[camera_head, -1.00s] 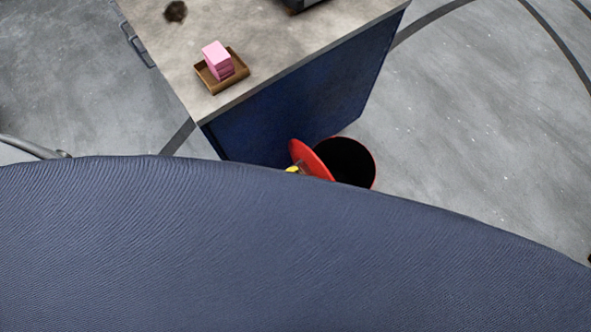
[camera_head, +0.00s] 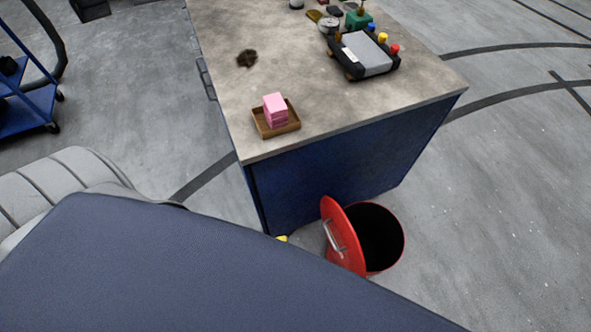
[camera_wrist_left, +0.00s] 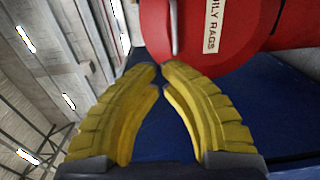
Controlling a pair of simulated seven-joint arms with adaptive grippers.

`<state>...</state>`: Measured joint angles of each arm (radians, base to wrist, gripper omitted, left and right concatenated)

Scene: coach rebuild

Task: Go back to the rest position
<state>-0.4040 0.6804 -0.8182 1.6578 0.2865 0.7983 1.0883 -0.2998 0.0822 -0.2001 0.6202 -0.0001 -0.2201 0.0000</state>
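My left gripper (camera_head: 281,238) shows in the head view only as a small yellow bit beside the red bin. A large dark blue surface in front hides the rest of it. In the left wrist view, its two yellow fingers (camera_wrist_left: 162,66) meet at the tips, with nothing between them. The red bin (camera_head: 402,245) stands open on the floor, its red lid (camera_head: 337,235) tilted up at the left. Red parts of it, with a label ending "ILY RAGS" (camera_wrist_left: 212,25), fill the top right of the wrist view. My right gripper is not in view.
The dark blue surface (camera_head: 190,275) fills the lower left. A workbench (camera_head: 225,75) holds a brown tray (camera_head: 262,131) with a pink block (camera_head: 275,108), a dark clump (camera_head: 247,58) and a black-and-grey device (camera_head: 365,55). A blue cart (camera_head: 25,115) stands at left. Floor at right is clear.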

